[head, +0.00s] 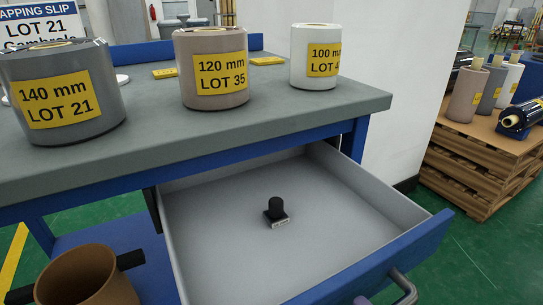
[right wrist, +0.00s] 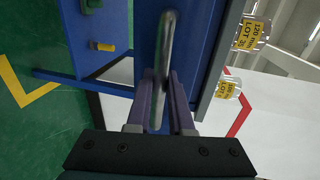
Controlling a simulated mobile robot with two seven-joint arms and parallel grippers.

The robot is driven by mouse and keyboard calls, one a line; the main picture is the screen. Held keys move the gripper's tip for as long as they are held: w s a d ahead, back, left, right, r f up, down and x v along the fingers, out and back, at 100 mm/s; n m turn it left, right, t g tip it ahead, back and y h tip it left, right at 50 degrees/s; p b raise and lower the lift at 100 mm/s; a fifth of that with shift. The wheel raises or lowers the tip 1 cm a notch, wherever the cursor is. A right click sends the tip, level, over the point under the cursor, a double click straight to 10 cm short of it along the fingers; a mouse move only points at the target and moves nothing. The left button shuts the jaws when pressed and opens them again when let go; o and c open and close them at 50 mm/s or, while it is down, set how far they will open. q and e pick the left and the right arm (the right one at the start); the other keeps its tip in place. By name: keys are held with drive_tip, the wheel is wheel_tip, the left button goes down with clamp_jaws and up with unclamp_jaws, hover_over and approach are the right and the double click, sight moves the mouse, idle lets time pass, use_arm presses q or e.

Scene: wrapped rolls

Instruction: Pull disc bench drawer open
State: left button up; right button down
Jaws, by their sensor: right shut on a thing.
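The disc bench (head: 160,140) has a grey top and a blue frame. Its drawer (head: 330,225) is pulled out, with its grey inside in full view and its blue front (head: 400,255) at the lower right. A metal bar handle (head: 403,285) is on the front, cut off by the lower edge in the head view. In the right wrist view, the handle (right wrist: 168,35) runs between the purple fingers of my right gripper (right wrist: 167,88), which is shut on it. A small black knobbed object (head: 275,210) stands in the drawer. My left gripper is not identifiable.
Wrapped rolls labelled 140 mm (head: 62,95), 120 mm (head: 210,68) and 100 mm (head: 315,55) stand on the bench top. A hollow brown tube (head: 85,278) is at lower left. A loaded pallet (head: 475,155) stands right, with green floor before it.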

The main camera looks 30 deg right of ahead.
drive_tip(key=shift+v, duration=0.95)
drive_tip(key=shift+f, duration=0.15)
drive_tip(key=c, duration=0.8)
unclamp_jaws()
drive_tip(key=p+v, duration=0.1)
drive_tip(key=v, duration=0.9)
drive_tip(key=shift+w+p, duration=0.1)
drive_tip(key=shift+p, duration=0.2)
